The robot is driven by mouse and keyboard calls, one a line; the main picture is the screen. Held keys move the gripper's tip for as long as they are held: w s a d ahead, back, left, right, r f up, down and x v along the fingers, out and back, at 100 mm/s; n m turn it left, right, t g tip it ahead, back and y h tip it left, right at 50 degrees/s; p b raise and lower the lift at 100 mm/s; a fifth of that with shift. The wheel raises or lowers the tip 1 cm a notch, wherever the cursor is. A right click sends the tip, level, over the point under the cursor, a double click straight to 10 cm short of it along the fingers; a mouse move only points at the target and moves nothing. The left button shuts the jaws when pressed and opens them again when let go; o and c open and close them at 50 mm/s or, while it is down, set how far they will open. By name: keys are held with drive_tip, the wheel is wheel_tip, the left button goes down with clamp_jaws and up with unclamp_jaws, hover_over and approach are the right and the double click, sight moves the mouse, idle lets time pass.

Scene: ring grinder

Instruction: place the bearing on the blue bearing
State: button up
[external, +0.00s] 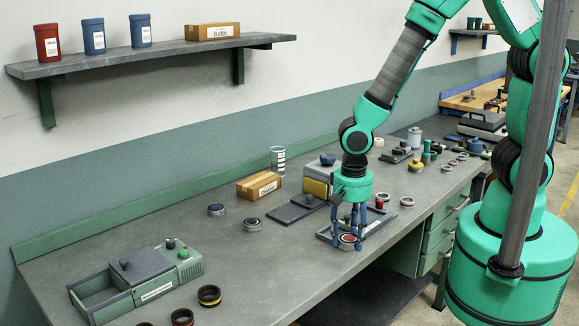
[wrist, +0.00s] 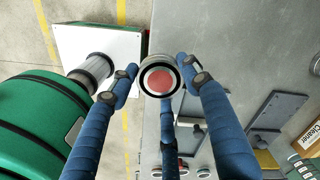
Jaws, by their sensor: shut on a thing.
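A silver bearing with a red centre (external: 348,241) is between the blue fingers of my gripper (external: 353,229), near the table's front edge. The wrist view shows the red-centred bearing (wrist: 160,80) face-on, with my gripper's fingertips (wrist: 158,68) closed around it. I cannot tell whether it still touches the surface below. The blue bearing (external: 216,210), a silver ring with a blue centre, lies flat on the table to the left, well apart from my gripper. A similar ring with a dark centre (external: 251,223) lies close to its right.
A cardboard box (external: 259,186) and a dark flat plate (external: 291,213) are behind. The table between has free room.

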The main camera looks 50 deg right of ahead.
drive_tip(key=w+r+m+p, duration=0.1)
drive_tip(key=w+m+p, duration=1)
drive_tip(key=w, duration=2.4)
drive_tip(key=shift+a+r+m, duration=0.4)
drive_tip(key=shift+a, duration=0.05)
drive_tip(key=p, duration=0.2)
hover_over(216, 207)
drive_tip(key=shift+w+f, duration=0.1)
drive_tip(key=shift+f, duration=0.6)
drive_tip(key=shift+f+p, duration=0.55)
drive_tip(key=shift+f, duration=1.2)
drive_tip(key=shift+f, duration=0.15)
